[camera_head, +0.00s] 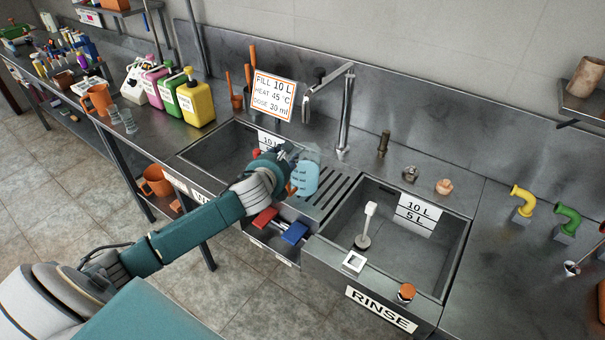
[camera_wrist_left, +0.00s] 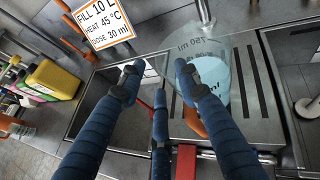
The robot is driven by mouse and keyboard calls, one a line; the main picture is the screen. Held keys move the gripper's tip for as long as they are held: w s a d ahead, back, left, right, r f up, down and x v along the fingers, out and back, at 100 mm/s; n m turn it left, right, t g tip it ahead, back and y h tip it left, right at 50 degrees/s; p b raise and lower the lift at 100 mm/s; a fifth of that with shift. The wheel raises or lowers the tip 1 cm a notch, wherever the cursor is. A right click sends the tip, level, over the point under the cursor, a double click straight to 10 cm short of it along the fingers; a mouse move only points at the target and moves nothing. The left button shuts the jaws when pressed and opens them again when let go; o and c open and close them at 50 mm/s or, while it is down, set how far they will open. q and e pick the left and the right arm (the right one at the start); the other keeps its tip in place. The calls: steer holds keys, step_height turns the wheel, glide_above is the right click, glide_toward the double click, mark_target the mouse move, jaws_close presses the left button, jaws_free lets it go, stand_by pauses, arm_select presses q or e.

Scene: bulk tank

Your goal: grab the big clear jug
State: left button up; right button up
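The big clear jug (camera_head: 306,176) stands on the ribbed drainboard between the two sinks and looks pale blue in its lower part. In the left wrist view the jug (camera_wrist_left: 216,72) shows volume marks and is partly covered by one finger. My left gripper (camera_head: 289,166) is at the jug's left side in the head view, with its fingers spread. In the left wrist view the left gripper (camera_wrist_left: 160,88) is open, with nothing clamped between its fingers. An orange part (camera_wrist_left: 191,119) shows by the jug's lower left; I cannot tell whether it is its handle. My right gripper is not in view.
A tall faucet (camera_head: 345,110) rises behind the drainboard. The rinse sink (camera_head: 385,240) is on the right, another sink (camera_head: 215,155) on the left. Yellow (camera_head: 197,102), green and pink canisters and small clear beakers (camera_head: 127,119) stand further left. A sign (camera_head: 273,95) stands behind.

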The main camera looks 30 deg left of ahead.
arm_select(q)
steer(key=x, duration=0.4)
steer(key=shift+w+f, duration=0.1)
steer(key=shift+w, duration=0.05)
jaws_close()
